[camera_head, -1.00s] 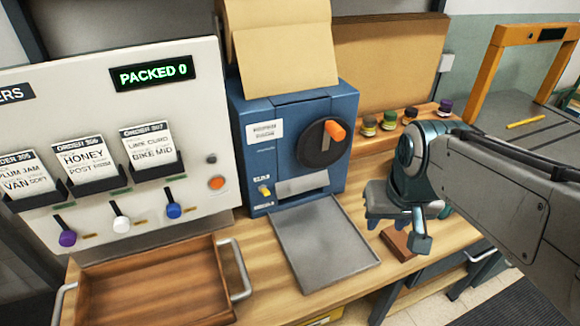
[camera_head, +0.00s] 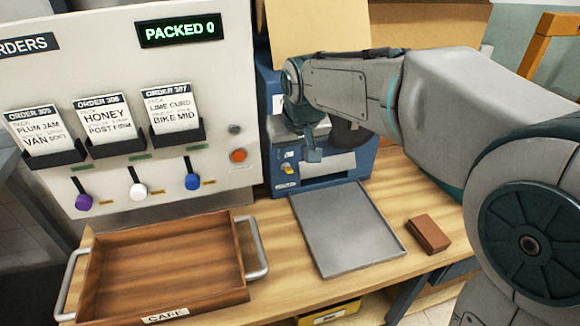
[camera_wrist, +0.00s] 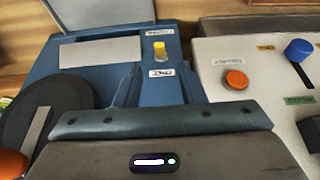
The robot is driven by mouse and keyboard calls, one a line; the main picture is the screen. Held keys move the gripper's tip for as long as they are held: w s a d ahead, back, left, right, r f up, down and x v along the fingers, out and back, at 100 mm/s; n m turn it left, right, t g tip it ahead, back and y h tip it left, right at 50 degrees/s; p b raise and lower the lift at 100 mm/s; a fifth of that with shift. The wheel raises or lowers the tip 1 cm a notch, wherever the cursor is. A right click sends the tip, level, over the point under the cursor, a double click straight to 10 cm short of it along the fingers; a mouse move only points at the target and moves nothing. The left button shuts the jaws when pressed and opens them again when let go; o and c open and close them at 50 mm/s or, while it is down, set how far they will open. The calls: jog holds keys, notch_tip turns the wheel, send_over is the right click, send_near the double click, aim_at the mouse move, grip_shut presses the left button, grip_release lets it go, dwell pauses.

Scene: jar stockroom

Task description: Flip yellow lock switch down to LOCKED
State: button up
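The yellow lock switch (camera_head: 287,168) sits low on the left of the blue machine's front (camera_head: 313,180), between two small labels. It also shows in the wrist view (camera_wrist: 160,49), where the scene appears turned over. I cannot tell for sure which label it leans toward, and the label text is too blurred to read. My gripper (camera_head: 311,147) is in front of the machine, close to the switch and slightly up and right of it in the head view. Its two fingers look apart with nothing between them. My arm hides much of the machine's upper part.
A white order panel (camera_head: 222,95) with coloured levers and an orange button (camera_head: 238,155) stands left of the machine. A wooden tray (camera_head: 160,235), a metal tray (camera_head: 345,232) and a brown block (camera_head: 428,234) lie on the bench. An orange handle (camera_wrist: 12,162) shows in the wrist view.

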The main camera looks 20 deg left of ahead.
aim_at(289, 169)
jog(key=x, duration=0.7)
grip_shut()
